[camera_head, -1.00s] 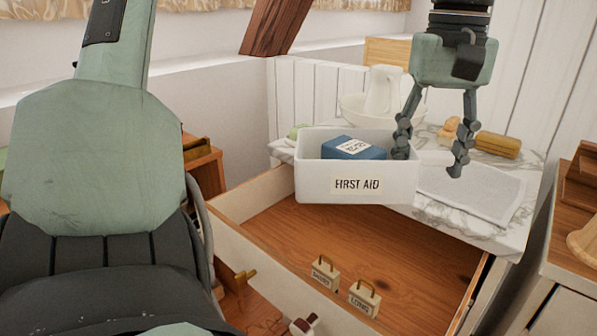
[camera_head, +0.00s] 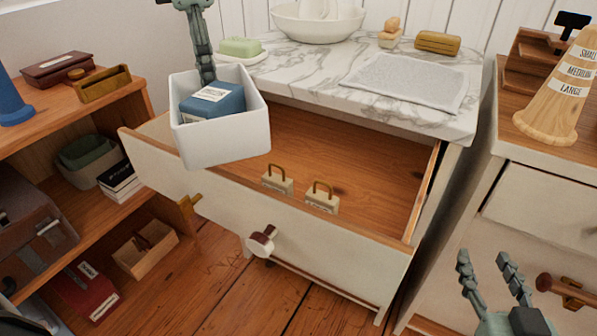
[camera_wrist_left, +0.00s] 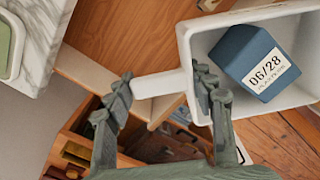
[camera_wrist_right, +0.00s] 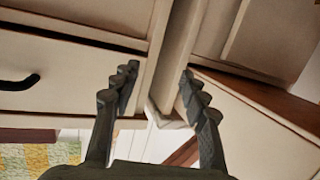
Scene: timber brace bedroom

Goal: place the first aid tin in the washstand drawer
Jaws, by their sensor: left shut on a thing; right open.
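The first aid tin (camera_head: 228,142) is a white open box with a blue box (camera_head: 214,101) inside. It appears above the left end of the open washstand drawer (camera_head: 365,165). My left gripper (camera_head: 207,72) is shut on the tin's white handle, and shows at its far side. In the left wrist view the fingers (camera_wrist_left: 160,86) straddle that handle, with the tin (camera_wrist_left: 188,45) to the right. My right gripper (camera_head: 484,262) is open and empty at the lower right, in front of another cabinet. The right wrist view shows its spread fingers (camera_wrist_right: 158,85).
Two tagged blocks with brass loops (camera_head: 277,180) (camera_head: 322,197) sit in the drawer near its front panel. The drawer floor to their right and behind is clear. A wooden shelf (camera_head: 125,92) stands left, a cabinet (camera_head: 535,215) right. The marble top (camera_head: 310,68) holds a basin (camera_head: 318,24).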

